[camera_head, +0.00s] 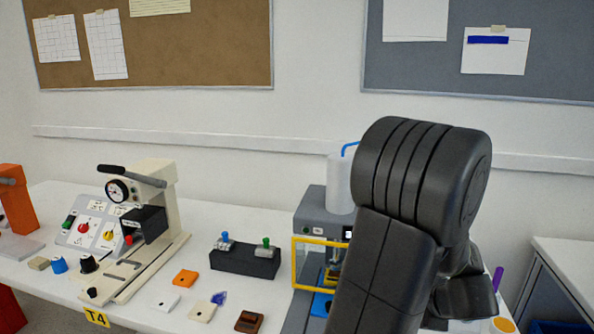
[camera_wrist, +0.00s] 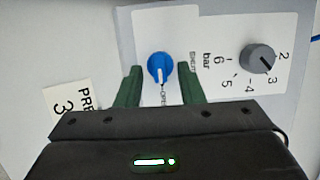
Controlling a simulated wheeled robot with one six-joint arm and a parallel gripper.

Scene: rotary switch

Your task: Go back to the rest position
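My gripper (camera_wrist: 160,72) is open, with its two green fingers apart. A blue rotary knob (camera_wrist: 158,63) on a white panel (camera_wrist: 205,25) shows between the fingertips, with a visible gap on each side. Its white mark points down in the wrist view, toward a label that seems to read OPEN. I cannot tell how far the fingertips are above the panel. In the head view my arm covers the right side of the bench, and my fingers and this knob are hidden.
A grey dial (camera_wrist: 258,58) with bar numbers sits right of the blue knob. In the head view, a grey machine with a yellow frame (camera_head: 322,240) stands beside my arm. A black switch box (camera_head: 245,260), a cream press (camera_head: 150,230) and small loose parts lie farther left.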

